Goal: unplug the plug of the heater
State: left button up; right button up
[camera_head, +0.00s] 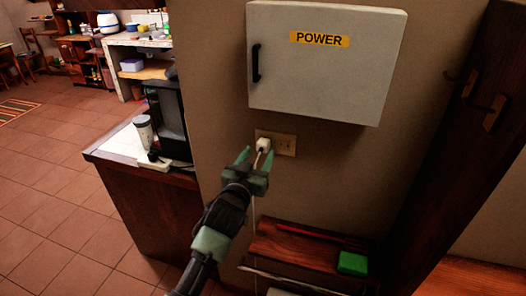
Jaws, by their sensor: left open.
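A white plug (263,144) sits in a beige wall outlet (286,146) below the power box. A thin white cord hangs down from the plug along the wall. My left gripper (257,165) is open, with its green fingers just below and in front of the plug. I cannot tell whether the fingers touch the plug or the cord. My right gripper is out of view. The heater itself cannot be made out.
A white power box (325,62) hangs on the wall above the outlet. A wooden shelf (300,243) with a green sponge-like block (352,263) is below. Tiled floor (60,190) is open at left.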

aim_at(261, 149)
pick_arm(q)
jog(key=shift+b+x, duration=0.7)
jog(key=shift+x, duration=1.2)
jog(key=shift+p, duration=0.3)
grip_shut()
